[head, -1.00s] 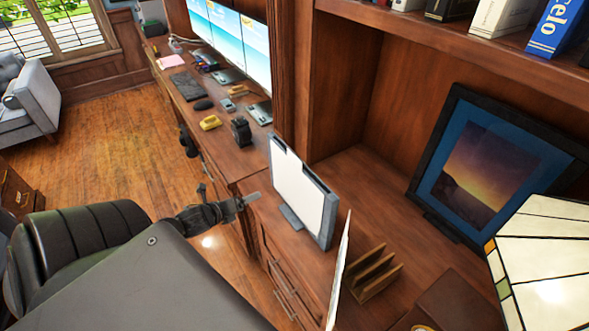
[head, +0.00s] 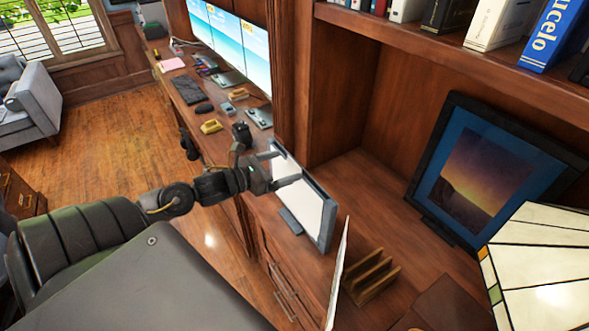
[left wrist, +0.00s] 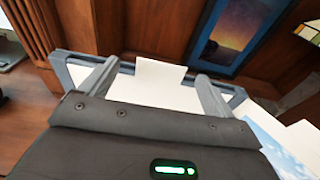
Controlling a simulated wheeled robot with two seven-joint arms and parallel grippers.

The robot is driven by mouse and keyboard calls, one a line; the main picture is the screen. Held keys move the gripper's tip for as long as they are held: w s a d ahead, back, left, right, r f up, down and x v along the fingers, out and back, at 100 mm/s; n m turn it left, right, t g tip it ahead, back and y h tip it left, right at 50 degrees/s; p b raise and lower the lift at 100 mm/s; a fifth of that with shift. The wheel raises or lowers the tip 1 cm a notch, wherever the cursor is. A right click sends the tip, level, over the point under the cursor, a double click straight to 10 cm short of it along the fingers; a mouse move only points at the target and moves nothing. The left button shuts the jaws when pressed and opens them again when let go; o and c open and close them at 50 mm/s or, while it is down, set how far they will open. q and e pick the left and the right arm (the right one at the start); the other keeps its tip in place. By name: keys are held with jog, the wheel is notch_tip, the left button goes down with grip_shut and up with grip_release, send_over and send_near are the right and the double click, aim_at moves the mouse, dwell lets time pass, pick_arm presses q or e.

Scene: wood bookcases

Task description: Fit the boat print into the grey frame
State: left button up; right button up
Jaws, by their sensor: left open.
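The grey frame (head: 328,225) stands upright on the desk with a white panel inside its rim; it also shows in the left wrist view (left wrist: 75,58). A white tab (left wrist: 160,75) rises at its top edge. My left gripper (head: 284,168) is open at the frame's upper part, its fingers (left wrist: 157,80) spread either side of the tab. I cannot tell whether they touch the frame. A thin upright sheet (head: 338,275), probably the boat print, is nearly edge-on right of the frame. A pale blue picture (left wrist: 278,145) shows at lower right in the wrist view. My right gripper is out of view.
A wooden letter rack (head: 370,275) stands just right of the sheet. A dark-framed sunset picture (head: 487,175) leans at the back, beside a stained-glass lamp (head: 540,265). A bookshelf (head: 440,40) overhangs. Bare desk (head: 365,190) lies behind the grey frame.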

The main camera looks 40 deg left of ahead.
aim_at(294, 164)
pick_arm(q)
jog(key=shift+w+d, duration=0.2)
jog(key=shift+w, duration=0.25)
jog(key=shift+w+d+p, duration=0.1)
jog(key=shift+w+p, duration=0.2)
jog(key=shift+p, duration=0.1)
jog(key=p+x, duration=0.2)
jog(key=x, duration=0.2)
jog(key=shift+w+f, duration=0.1)
jog(key=shift+f, duration=0.1)
jog(key=shift+w+d+f, duration=0.15)
jog(key=shift+c, duration=0.4)
jog(key=c, duration=1.2)
